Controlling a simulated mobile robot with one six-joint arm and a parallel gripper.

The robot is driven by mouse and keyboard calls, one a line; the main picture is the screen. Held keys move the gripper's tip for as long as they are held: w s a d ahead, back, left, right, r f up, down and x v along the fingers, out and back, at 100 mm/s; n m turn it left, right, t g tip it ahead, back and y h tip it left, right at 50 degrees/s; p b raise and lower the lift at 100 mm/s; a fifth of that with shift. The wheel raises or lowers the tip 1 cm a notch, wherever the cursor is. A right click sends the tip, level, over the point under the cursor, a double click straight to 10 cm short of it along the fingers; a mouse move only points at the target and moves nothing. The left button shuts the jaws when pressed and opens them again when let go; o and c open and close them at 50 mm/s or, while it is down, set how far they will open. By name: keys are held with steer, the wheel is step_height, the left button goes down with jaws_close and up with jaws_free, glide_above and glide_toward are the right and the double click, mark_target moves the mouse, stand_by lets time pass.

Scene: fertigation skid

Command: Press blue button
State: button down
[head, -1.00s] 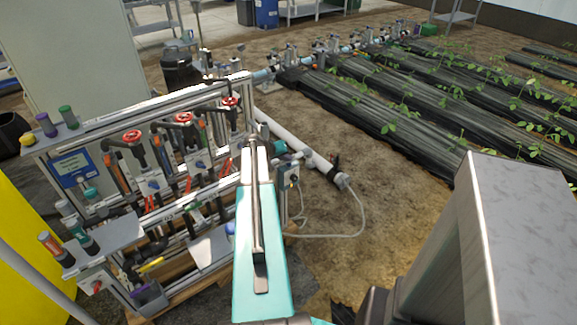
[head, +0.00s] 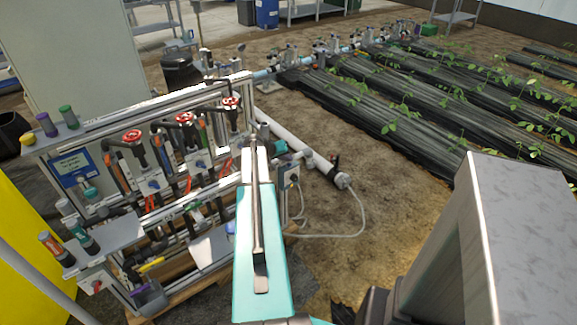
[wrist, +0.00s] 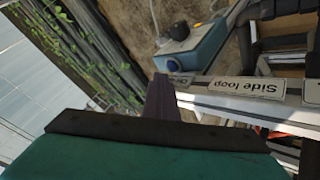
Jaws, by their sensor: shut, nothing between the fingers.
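A blue-grey control box (wrist: 200,55) stands just beyond my gripper in the wrist view. My gripper (wrist: 160,82) is shut and empty. Its dark fingertips appear just below and left of the box; I cannot tell if they touch it. In the head view a small grey box (head: 288,176) on the skid's right end, right of my arm, seems to be the same box. My gripper cannot be made out there.
A "Side loop" label (wrist: 247,87) sits on a metal rail right of the fingers. The skid frame with red valve wheels (head: 184,118) and knob boxes (head: 153,184) is left of my arm. A white pipe (head: 300,150) lies behind. Bare soil (head: 330,240) is open to the right.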

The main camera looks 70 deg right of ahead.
steer(key=shift+f, duration=0.1)
steer(key=shift+f+b, duration=0.3)
steer(key=shift+b, duration=0.2)
steer(key=shift+s+f+b, duration=0.1)
steer(key=shift+f+b, duration=0.25)
steer(key=shift+f, duration=0.05)
stand_by(0.8)
steer(key=shift+r, duration=0.8)
stand_by(0.4)
step_height(320, 180, up, 5)
steer(key=shift+p, duration=1.1)
stand_by(0.4)
